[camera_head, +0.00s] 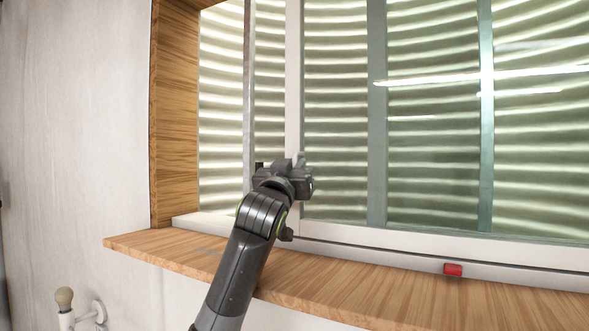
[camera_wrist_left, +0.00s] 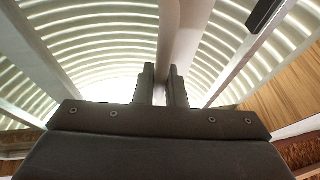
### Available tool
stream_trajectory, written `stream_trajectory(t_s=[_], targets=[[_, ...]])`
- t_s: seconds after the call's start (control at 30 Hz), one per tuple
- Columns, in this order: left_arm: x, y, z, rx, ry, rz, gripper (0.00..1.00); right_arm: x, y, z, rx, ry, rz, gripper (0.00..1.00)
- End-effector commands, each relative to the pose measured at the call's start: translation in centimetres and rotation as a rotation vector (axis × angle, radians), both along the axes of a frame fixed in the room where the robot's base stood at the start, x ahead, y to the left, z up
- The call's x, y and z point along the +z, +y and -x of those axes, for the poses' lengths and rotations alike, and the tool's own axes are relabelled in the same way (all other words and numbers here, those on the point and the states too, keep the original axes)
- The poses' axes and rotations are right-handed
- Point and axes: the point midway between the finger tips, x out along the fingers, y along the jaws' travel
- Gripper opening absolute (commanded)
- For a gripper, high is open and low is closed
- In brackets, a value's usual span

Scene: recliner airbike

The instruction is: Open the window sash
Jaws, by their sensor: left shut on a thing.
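The window sash shows in the head view as a pale upright stile (camera_head: 293,70) with glass panes to its right. In the left wrist view the pale upright bar (camera_wrist_left: 178,40) runs up from between the fingers. My left gripper (camera_head: 288,164) is at the stile's lower part, above the sill. Its two dark fingers (camera_wrist_left: 161,75) are shut on this bar. The exact contact is partly hidden by the gripper body. My right gripper is not in view.
A wooden sill (camera_head: 385,290) runs below the window, with a small red block (camera_head: 453,270) near its frame. The wooden jamb (camera_head: 174,120) stands at left. A grey upright (camera_head: 247,80) stands left of the stile. A bulb-like fitting (camera_head: 64,298) is on the wall below.

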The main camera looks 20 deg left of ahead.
Motion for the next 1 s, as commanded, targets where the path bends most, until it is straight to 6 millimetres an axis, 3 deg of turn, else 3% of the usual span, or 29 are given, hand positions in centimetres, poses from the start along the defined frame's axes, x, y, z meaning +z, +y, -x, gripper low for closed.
stream_trajectory(t_s=[0.03,0.27,0.3,0.43,0.77,1.0], targets=[[0.7,-0.2,0.3,-0.004,-0.017,-0.002,0.00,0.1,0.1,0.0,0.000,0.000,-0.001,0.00],[0.8,-0.1,0.3,-0.003,-0.018,-0.002,0.00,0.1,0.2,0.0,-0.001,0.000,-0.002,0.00],[0.8,-0.1,0.3,-0.003,-0.019,-0.002,0.16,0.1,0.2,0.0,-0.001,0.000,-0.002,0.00],[0.7,-0.1,0.3,-0.002,-0.017,-0.003,0.32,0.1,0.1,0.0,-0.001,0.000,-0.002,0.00],[0.2,0.0,0.4,-0.001,-0.009,-0.001,0.32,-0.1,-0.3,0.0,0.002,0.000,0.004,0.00],[-1.3,-0.4,3.0,-0.002,-0.012,-0.002,0.32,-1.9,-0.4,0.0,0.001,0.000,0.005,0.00]])
